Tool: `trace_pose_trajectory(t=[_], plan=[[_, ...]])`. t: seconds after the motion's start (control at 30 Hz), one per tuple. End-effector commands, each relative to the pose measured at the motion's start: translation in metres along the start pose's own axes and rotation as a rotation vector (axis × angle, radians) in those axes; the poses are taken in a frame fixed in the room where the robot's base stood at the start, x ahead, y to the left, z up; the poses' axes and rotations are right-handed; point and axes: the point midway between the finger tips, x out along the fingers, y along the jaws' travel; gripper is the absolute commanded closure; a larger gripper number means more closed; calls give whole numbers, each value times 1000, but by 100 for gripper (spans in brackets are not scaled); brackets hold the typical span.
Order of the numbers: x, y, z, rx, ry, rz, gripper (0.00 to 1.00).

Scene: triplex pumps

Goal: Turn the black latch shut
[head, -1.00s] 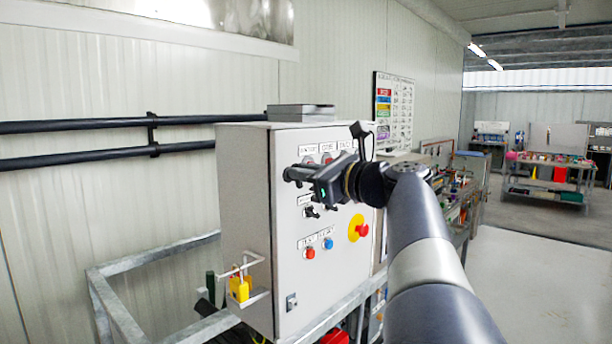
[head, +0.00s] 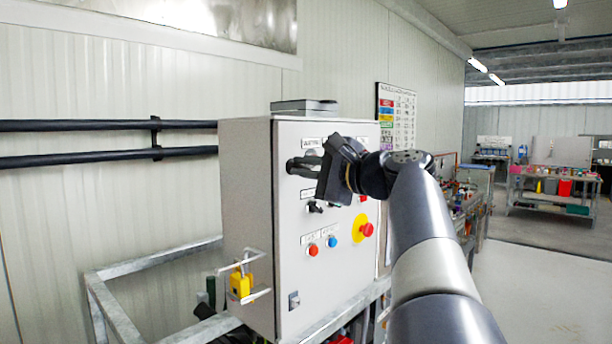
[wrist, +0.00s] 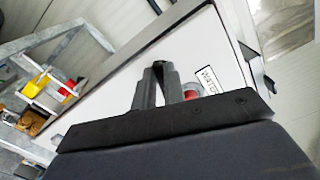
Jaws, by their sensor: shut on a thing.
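My gripper (head: 296,166) is at the upper left of the grey control cabinet's door (head: 290,225), its dark fingers against the panel below a white label. In the wrist view, the two fingers of my gripper (wrist: 158,68) converge at their tips. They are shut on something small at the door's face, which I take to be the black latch. The fingers hide it in both views, so its angle cannot be told. The gripper body is rolled to a steep slant in the head view.
The door carries black switches (head: 314,207), a red button (head: 313,250), a blue button (head: 332,242) and a red-and-yellow emergency stop (head: 366,230). A yellow padlock (head: 240,284) hangs on a bracket at the cabinet's left side. Floor is free at the right.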

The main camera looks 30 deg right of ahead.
Motion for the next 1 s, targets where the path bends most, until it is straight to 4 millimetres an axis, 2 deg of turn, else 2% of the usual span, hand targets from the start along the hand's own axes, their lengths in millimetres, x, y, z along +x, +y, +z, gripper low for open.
trace_pose_trajectory(t=[0.43,1.0], plan=[[0,6,-1,-287,0,1,100],[0,6,-2,-358,0,3,100]])
